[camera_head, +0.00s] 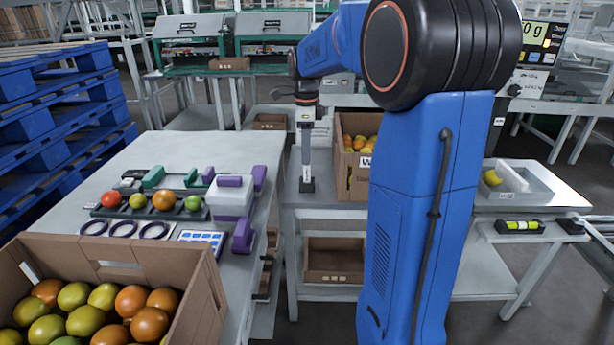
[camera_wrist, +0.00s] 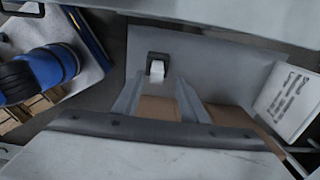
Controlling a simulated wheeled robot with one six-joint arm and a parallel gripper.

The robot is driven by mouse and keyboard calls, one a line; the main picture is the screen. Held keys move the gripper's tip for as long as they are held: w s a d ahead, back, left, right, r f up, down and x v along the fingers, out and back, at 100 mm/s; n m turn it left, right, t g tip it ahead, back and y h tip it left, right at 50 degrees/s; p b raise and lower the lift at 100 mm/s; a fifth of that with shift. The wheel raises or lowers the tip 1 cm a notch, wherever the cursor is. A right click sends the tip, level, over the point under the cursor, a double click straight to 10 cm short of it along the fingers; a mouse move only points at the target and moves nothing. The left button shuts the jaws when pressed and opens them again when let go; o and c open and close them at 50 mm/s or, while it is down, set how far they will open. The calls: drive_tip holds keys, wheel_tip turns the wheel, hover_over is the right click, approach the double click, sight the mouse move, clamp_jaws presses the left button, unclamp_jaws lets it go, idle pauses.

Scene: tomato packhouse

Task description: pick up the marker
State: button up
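My gripper (camera_head: 305,122) points down over the grey bench behind the front table. In the wrist view its two grey fingers stand apart, and the gripper (camera_wrist: 158,86) is open. A small black square piece with a pale block (camera_wrist: 156,69) shows just beyond the fingertips. In the head view a pale upright post with a black foot (camera_head: 307,186) stands under my gripper, and I cannot tell where gripper ends and post begins. I cannot make out for sure which thing is the marker. No contact between the fingers and the pale block is visible.
A cardboard box of fruit (camera_head: 358,190) stands close right of my gripper. The front table (camera_head: 150,150) carries a row of tomatoes, purple-cornered white boxes (camera_head: 232,200) and rings. A black and yellow-green bar (camera_head: 519,226) lies at right. Blue pallets (camera_head: 60,95) stand at left.

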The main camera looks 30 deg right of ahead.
sight(307, 175)
drive_tip(key=f, duration=0.5)
drive_tip(key=shift+s, duration=0.3)
clamp_jaws()
